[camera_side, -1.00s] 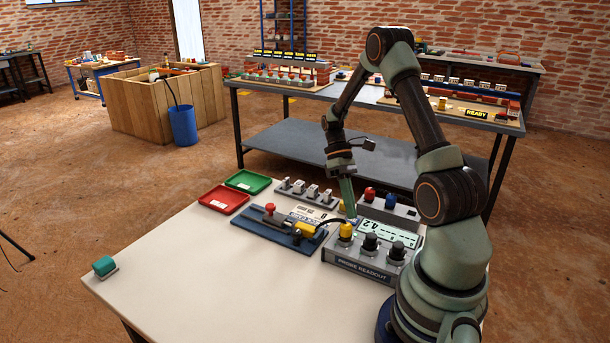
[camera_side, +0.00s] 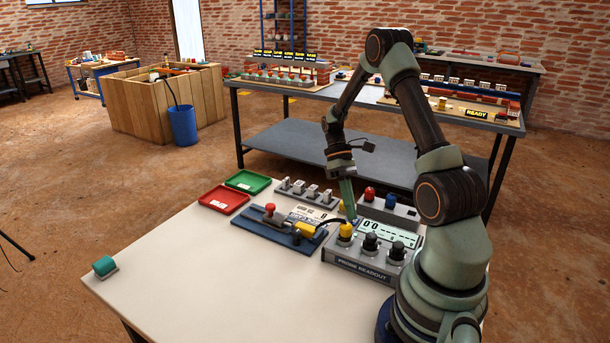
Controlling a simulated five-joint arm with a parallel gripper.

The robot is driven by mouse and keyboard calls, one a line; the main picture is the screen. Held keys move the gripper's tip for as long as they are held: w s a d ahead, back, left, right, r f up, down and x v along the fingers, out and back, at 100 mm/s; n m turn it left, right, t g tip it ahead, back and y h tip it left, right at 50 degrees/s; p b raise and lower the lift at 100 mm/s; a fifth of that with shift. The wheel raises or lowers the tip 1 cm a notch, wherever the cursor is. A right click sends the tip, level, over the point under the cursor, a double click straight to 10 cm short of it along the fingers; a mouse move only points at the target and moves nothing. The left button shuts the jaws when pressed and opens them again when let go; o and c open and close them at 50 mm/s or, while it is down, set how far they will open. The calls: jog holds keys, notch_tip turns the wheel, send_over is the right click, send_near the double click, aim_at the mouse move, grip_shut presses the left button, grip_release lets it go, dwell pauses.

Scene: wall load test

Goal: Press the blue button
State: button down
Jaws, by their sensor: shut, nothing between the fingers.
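My gripper (camera_side: 351,215) points down with its fingers together and holds nothing. Its tips are at the back left corner of the grey probe readout box (camera_side: 350,267). A small patch of blue (camera_side: 356,221) shows right at the tips; the fingers hide most of it, and I cannot tell contact from a small gap. The readout's display (camera_side: 388,234) appears to read 0.0. A larger blue knob (camera_side: 391,201) stands beside a red one (camera_side: 369,194) on a grey box behind the readout, to the right of my gripper.
The table's front left is mostly clear.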

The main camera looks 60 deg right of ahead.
jog(key=shift+r, duration=0.65)
jog(key=shift+r, duration=2.5)
jog(key=w+a+r+t+h, duration=0.2)
jog(key=a+r+t, duration=0.3)
jog(key=a, duration=0.5)
jog(key=w+a+r+t+h, duration=0.2)
jog(key=a+r+t, duration=0.4)
jog(key=a, duration=0.5)
notch_tip(320, 180, up, 2)
jog(key=shift+a+r+n+h, duration=0.15)
jog(key=shift+r+n+h, duration=0.15)
jog(key=shift+h, duration=0.1)
